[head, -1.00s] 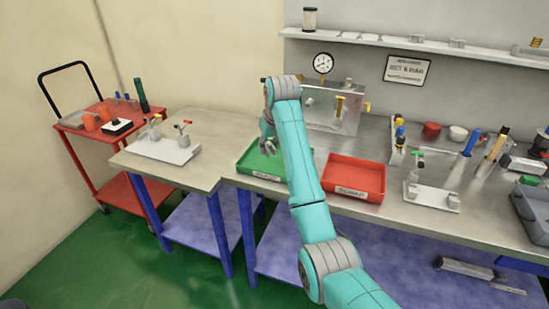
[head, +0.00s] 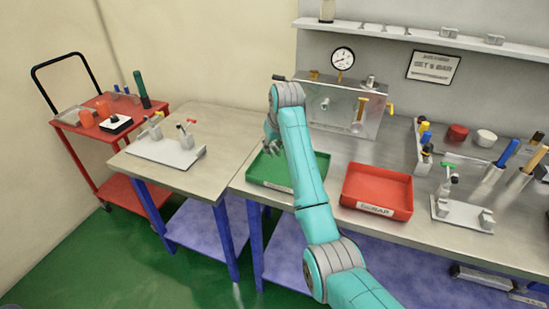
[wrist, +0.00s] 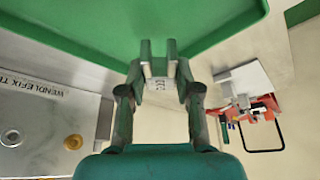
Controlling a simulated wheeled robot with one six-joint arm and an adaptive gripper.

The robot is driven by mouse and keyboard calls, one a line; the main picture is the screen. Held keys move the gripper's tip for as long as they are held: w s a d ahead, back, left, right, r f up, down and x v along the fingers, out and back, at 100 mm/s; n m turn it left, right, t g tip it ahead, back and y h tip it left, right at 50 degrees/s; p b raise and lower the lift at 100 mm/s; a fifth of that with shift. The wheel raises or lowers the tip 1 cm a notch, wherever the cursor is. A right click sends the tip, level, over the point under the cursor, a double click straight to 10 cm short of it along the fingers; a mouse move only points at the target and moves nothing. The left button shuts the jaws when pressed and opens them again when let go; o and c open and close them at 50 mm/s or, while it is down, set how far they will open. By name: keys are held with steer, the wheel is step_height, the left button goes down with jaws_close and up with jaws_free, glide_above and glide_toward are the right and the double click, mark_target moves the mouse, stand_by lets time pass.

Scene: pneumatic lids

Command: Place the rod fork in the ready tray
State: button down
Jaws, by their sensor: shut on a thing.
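My gripper (head: 271,147) is over the left part of the green tray (head: 311,186) in the head view. In the wrist view my gripper (wrist: 159,62) is shut on a small grey metal piece, the rod fork (wrist: 159,69), held between the fingertips. The fork cannot be made out clearly in the head view. The green tray (wrist: 60,22) fills the top of the wrist view, beyond the fingertips. Its front label is partly hidden by my arm and not legible. I cannot tell how high the fork is above the tray floor.
A red tray (head: 376,210) labelled scrap stands right of the green tray. A white fixture plate (head: 165,151) lies on the left table, and a red cart (head: 105,122) stands beyond. Rods and fixtures crowd the bench's right.

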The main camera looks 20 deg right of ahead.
mark_target(271, 162)
steer(key=shift+f, duration=2.3)
steer(key=shift+f, duration=0.1)
steer(key=c, duration=0.8)
jaws_free()
steer(key=v, duration=1.2)
